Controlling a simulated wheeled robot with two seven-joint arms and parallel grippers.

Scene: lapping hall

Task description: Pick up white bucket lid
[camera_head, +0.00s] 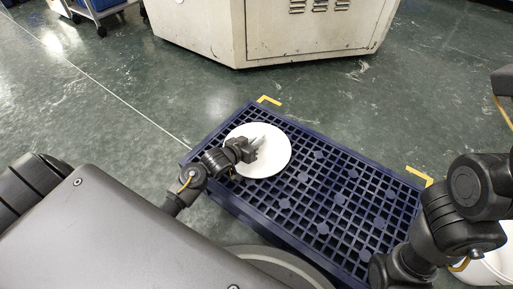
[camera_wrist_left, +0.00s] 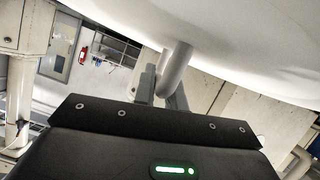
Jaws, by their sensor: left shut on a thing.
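The white bucket lid (camera_head: 272,163) is a round white disc over the dark blue grid pallet. My left gripper (camera_head: 254,147) reaches over the lid's upper left part and is shut on it. In the left wrist view, the fingers (camera_wrist_left: 165,88) close on a pale round post that joins the lid's broad white face (camera_wrist_left: 250,40). I cannot tell whether the lid touches the pallet. My right arm shows at the right edge of the head view, but its gripper is not visible.
The blue pallet (camera_head: 345,205) lies on the green floor, with yellow corner marks (camera_head: 268,99) beside it. A white bucket (camera_head: 492,268) stands at the lower right, partly behind my right arm. A beige machine cabinet (camera_head: 270,30) stands beyond, with clear floor between.

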